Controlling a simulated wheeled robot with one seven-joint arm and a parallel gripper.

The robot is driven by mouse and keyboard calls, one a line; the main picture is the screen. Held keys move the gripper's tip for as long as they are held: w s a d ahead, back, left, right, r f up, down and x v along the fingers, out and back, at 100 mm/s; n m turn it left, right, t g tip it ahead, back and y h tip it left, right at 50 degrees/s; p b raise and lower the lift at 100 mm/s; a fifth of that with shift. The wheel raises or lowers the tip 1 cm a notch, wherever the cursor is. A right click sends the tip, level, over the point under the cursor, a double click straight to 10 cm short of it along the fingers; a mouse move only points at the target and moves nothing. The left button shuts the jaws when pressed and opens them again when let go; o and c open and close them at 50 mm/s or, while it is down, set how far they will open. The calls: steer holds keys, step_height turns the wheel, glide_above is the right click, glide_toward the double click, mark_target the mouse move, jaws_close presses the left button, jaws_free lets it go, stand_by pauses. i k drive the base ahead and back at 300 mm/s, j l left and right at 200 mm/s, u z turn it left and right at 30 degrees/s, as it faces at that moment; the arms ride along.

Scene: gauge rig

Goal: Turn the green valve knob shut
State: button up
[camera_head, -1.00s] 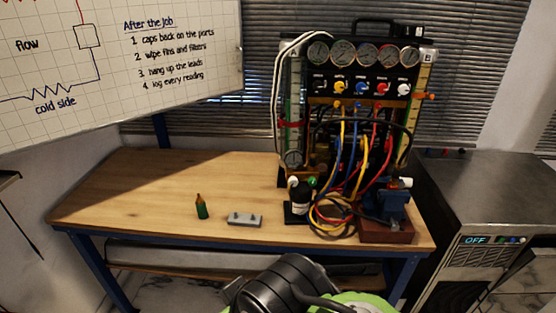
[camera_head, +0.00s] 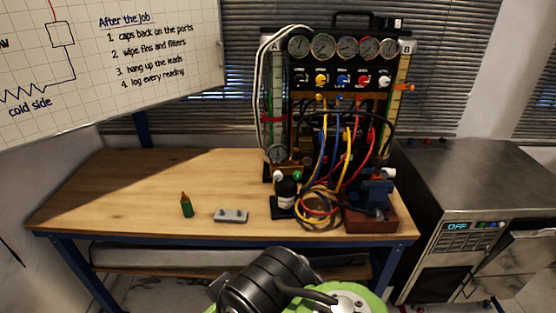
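The gauge rig (camera_head: 345,80) stands at the back right of the wooden bench, with a row of round dials on top. Below the dials is a row of black, yellow, blue, red and white knobs. Part of my black and green arm shows at the bottom edge, in front of the bench. My gripper is not in view.
Yellow, blue, red and black hoses hang before the rig and coil on the bench (camera_head: 120,190). A blue vise (camera_head: 376,192) stands right of them. A steel cabinet (camera_head: 480,180) stands right.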

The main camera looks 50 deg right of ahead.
mark_target(297, 175)
steer(key=z, duration=1.55)
